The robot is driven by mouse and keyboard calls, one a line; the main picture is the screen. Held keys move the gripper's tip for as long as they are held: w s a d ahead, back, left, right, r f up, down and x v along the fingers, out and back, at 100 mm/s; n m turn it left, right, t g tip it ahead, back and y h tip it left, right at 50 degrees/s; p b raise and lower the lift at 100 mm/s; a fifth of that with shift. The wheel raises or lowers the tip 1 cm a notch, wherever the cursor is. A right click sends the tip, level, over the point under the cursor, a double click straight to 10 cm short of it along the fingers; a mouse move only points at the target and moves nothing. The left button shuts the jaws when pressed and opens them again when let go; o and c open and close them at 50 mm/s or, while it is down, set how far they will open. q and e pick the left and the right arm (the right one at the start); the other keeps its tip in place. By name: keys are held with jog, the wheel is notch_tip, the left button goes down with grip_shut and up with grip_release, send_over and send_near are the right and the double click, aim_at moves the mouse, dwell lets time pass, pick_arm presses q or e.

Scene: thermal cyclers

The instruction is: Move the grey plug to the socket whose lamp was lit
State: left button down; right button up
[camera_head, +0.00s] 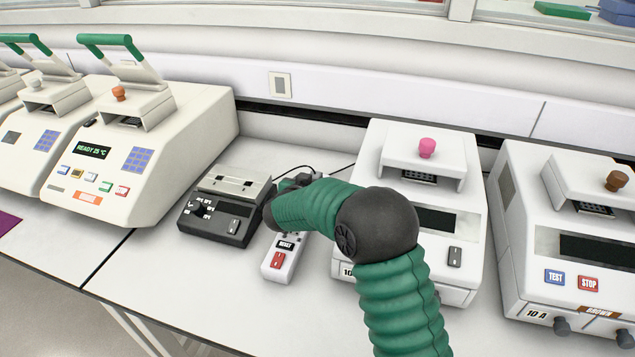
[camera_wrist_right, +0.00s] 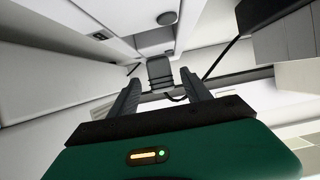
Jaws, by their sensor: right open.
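In the wrist view a grey plug (camera_wrist_right: 160,71) with a dark cord stands ahead of my right gripper (camera_wrist_right: 161,82). The two fingers are apart, one on each side of the plug's line, and nothing appears clamped. In the head view my green right arm reaches over a white power strip (camera_head: 272,268) with a RESET button and a red switch. The arm hides most of the strip's far part, so its sockets and lamps cannot be made out. The dark right gripper (camera_head: 292,183) is partly hidden behind the arm. My left gripper is out of view.
A dark-grey control box (camera_head: 218,222) stands left of the strip. A white cycler with a pink knob (camera_head: 427,147) stands close on the right, and one with a brown knob (camera_head: 616,181) beyond it. A cream cycler (camera_head: 165,150) is at left. The front table (camera_head: 200,290) is clear.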

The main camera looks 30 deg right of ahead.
jog(key=shift+w+d+f, duration=0.2)
jog(key=shift+w, duration=0.25)
jog(key=shift+w+d+f, duration=0.2)
jog(key=shift+w, duration=0.25)
jog(key=shift+s+d, duration=0.1)
jog(key=shift+d, duration=0.15)
jog(key=shift+c, duration=0.6)
jog(key=shift+d+f, duration=0.1)
jog(key=shift+d, duration=0.15)
jog(key=c, duration=0.5)
jog(key=shift+c, duration=1.1)
jog(key=shift+a, duration=0.2)
grip_shut()
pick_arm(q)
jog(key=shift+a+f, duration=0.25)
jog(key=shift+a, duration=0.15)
pick_arm(e)
jog(key=shift+a, duration=0.15)
jog(key=shift+r, duration=0.2)
